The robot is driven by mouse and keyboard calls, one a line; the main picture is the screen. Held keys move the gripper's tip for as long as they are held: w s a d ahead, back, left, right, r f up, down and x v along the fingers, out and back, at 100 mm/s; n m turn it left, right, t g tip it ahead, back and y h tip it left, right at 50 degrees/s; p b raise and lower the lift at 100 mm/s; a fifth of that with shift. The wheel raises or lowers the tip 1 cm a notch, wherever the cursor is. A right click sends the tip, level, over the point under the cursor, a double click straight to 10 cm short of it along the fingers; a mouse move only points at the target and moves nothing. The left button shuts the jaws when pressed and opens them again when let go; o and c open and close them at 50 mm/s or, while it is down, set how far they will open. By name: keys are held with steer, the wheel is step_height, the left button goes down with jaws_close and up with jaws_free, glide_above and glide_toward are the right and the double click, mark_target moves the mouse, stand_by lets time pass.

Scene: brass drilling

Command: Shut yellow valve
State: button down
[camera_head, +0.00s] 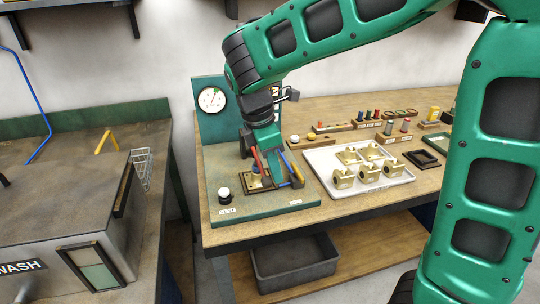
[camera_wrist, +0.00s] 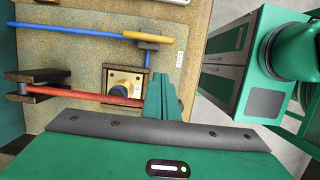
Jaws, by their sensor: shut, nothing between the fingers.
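A yellow handle (camera_wrist: 138,36) lies along a blue bar (camera_wrist: 65,30) in the wrist view, above a small dark block. In the head view a yellow piece (camera_head: 288,160) shows beside the blue bar on the green test board (camera_head: 228,188). My gripper (camera_wrist: 161,78) is shut and empty, pointing down over the board. Its fingers appear beside the end of a red bar (camera_wrist: 85,96) and below the yellow handle in the picture, apart from it. I cannot tell whether the fingers touch the red bar. A brass part (camera_wrist: 124,84) sits in a square fixture near the fingers.
A dial gauge (camera_head: 211,99) stands behind the board; a black-and-white knob (camera_head: 224,195) sits at its front left. A white tray (camera_head: 340,188) of brass parts lies to the right. Another yellow bent lever (camera_head: 106,139) is on the wash bench at left.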

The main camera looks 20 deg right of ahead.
glide_above(289, 193)
steer(key=shift+d+f, duration=0.2)
steer(key=shift+f, duration=0.25)
steer(key=shift+a, duration=0.15)
